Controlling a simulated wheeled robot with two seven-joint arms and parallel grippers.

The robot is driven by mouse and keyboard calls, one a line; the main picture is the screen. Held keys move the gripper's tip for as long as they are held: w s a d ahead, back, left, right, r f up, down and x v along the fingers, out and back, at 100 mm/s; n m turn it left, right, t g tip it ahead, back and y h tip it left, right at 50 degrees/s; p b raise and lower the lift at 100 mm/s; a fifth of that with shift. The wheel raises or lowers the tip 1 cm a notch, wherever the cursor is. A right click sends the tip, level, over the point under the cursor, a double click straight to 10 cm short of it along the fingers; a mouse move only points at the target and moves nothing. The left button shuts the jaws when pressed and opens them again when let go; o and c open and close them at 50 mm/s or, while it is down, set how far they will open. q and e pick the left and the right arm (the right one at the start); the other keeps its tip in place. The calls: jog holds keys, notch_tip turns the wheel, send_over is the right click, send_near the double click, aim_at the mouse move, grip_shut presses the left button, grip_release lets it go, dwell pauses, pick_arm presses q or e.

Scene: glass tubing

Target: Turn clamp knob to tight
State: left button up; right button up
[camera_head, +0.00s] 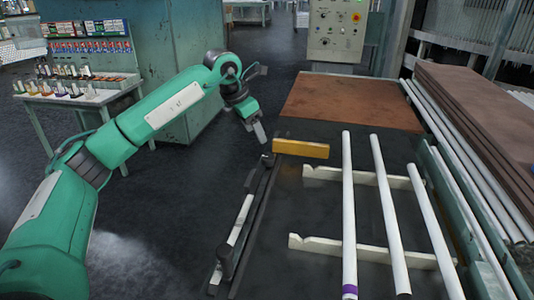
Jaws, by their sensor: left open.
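A long dark fixture (247,222) runs along the left edge of the work table, with a pale strip beside it. A dark upright cylinder (226,260) stands at its near end and a small dark block (267,158) sits at its far end. I cannot tell for sure which part is the clamp knob, or how tight it is. My left gripper (260,132) is above and just beyond the far end of the fixture, pointing down, open and apart from it. A yellow bar (301,148) lies to its right. My right gripper is not in view.
Three white tubes (348,200) lie across two cream notched supports (310,243) on the dark table; one has a purple band. A brown board (350,102) lies behind. A control panel (336,30) stands at the back. Brown planks (490,125) are stacked on the right.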

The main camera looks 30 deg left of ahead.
aim_at(268, 157)
pick_arm(q)
jog(key=x, duration=0.9)
jog(key=shift+w+d+f+p, duration=0.1)
jog(key=shift+f+p, duration=0.15)
jog(key=shift+p, duration=0.1)
jog(key=shift+w+f, duration=0.15)
jog(key=shift+f, duration=0.25)
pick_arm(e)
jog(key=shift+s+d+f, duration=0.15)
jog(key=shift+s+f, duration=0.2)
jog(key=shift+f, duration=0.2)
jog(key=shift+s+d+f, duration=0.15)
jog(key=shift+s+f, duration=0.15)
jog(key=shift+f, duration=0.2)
pick_arm(q)
jog(key=c, duration=1)
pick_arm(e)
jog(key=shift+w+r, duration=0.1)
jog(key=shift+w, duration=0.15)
